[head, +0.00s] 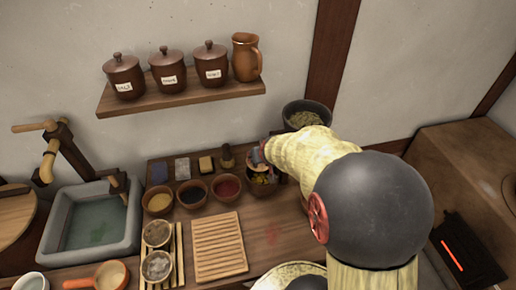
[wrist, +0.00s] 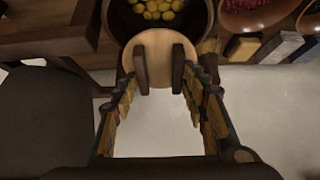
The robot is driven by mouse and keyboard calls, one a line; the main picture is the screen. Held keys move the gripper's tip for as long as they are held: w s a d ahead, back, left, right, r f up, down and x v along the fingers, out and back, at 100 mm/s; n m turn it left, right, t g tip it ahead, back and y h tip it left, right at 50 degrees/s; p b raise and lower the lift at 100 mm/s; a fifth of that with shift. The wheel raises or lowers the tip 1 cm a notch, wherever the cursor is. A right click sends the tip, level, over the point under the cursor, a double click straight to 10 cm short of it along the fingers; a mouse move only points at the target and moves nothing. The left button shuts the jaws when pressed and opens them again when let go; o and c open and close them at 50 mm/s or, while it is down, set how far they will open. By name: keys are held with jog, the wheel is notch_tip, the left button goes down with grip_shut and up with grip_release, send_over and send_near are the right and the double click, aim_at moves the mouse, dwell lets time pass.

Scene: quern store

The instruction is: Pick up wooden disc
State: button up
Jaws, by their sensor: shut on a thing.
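The wooden disc (wrist: 158,48) is pale, round and flat. In the wrist view it sits between the fingertips of my gripper (wrist: 159,70), which is shut on it. The disc overlaps the near rim of a dark bowl (wrist: 118,15) that holds yellow pieces; I cannot tell whether it touches the bowl. In the head view my gripper (head: 259,154) is over the same bowl (head: 262,188) on the wooden counter, partly hidden by my arm. I cannot make out the disc clearly there.
Bowls of yellow, dark and red (head: 227,188) contents stand left of my gripper, with small blocks (head: 206,165) behind. A dark bowl of green stuff (head: 307,114) stands behind. A slatted board (head: 219,246) lies in front. A shelf (head: 180,97) with jars hangs above.

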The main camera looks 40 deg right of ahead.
jog(key=s+a+r+g+y+p, duration=0.1)
jog(key=s+a+g+p, duration=0.1)
jog(key=s+a+p, duration=0.3)
jog(key=s+a+r+g+y+p, duration=0.1)
jog(key=s+p, duration=0.2)
jog(key=s, duration=0.4)
notch_tip(320, 180, up, 5)
jog(key=p, duration=0.1)
jog(key=b, duration=0.2)
send_near(262, 169)
jog(key=x, duration=0.3)
jog(key=b+x, duration=0.1)
jog(key=x, duration=0.2)
jog(key=shift+w+d+r+b, duration=0.1)
jog(key=shift+w+b, duration=0.2)
jog(key=shift+w, duration=0.1)
jog(key=shift+s+b+x, duration=0.2)
jog(key=shift+b+x, duration=0.1)
jog(key=shift+x, duration=0.6)
jog(key=shift+s+b+x, duration=0.15)
jog(key=shift+b+x, duration=0.15)
jog(key=shift+x, duration=0.6)
